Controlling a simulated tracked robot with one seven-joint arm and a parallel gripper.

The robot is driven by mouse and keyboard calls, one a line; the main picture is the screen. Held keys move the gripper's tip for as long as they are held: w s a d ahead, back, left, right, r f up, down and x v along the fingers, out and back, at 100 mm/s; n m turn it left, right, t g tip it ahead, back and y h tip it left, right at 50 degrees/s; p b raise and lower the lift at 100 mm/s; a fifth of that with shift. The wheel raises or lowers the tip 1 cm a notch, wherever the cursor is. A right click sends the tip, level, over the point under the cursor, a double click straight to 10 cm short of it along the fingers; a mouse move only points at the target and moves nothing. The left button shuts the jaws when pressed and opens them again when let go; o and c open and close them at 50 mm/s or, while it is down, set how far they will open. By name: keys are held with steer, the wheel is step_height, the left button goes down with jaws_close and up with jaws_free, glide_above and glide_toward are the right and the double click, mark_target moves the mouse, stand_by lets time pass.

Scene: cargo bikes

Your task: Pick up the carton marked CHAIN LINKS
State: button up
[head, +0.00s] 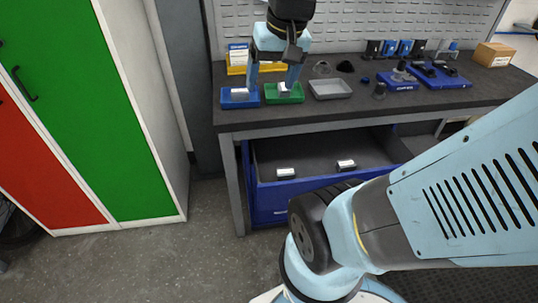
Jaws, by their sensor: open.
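Several small white cartons show in the head view, and their print is too small to read, so I cannot tell which is CHAIN LINKS. One (240,93) lies in the blue tray (228,104) and one (284,89) in the green tray (294,99) on the bench. Two more, a left carton (286,172) and a right carton (346,165), lie in the open drawer below.
The dark workbench (420,98) also holds a grey tray (330,89), a yellow bin (236,70), a blue tool mat (440,76) and a brown cardboard box (493,54). The blue drawer (266,205) stands open under it. A green-doored cabinet (85,120) stands left.

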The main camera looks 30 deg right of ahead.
steer(key=w+d+f+m+g+y, duration=0.4)
steer(key=w+d+f+m, duration=0.1)
steer(key=w+f, duration=0.35)
steer(key=m+y, duration=0.3)
steer(key=m, duration=0.2)
glide_above(286, 171)
steer(key=s+a, duration=0.2)
step_height(286, 171, down, 10)
steer(key=d+f+m+t+y, duration=0.1)
steer(key=d+f+m, duration=0.2)
steer(key=f, duration=0.5)
steer(key=s+d+f+m+t+y, duration=0.1)
steer(key=d+f+m+t+y, duration=0.1)
steer(key=d+f, duration=0.3)
steer(key=d+f+m+t+y, duration=0.1)
steer(key=d+f+m, duration=0.3)
steer(key=f, duration=0.8)
steer(key=shift+s+f+m+t+y, duration=0.2)
steer(key=shift+s+m+t+y, duration=0.15)
steer(key=shift+t, duration=0.25)
steer(key=x, duration=1.3)
steer(key=shift+w+a+f, duration=0.15)
steer(key=shift+a+f, duration=0.05)
steer(key=shift+f, duration=0.1)
steer(key=shift+c, duration=0.3)
steer(key=c, duration=1)
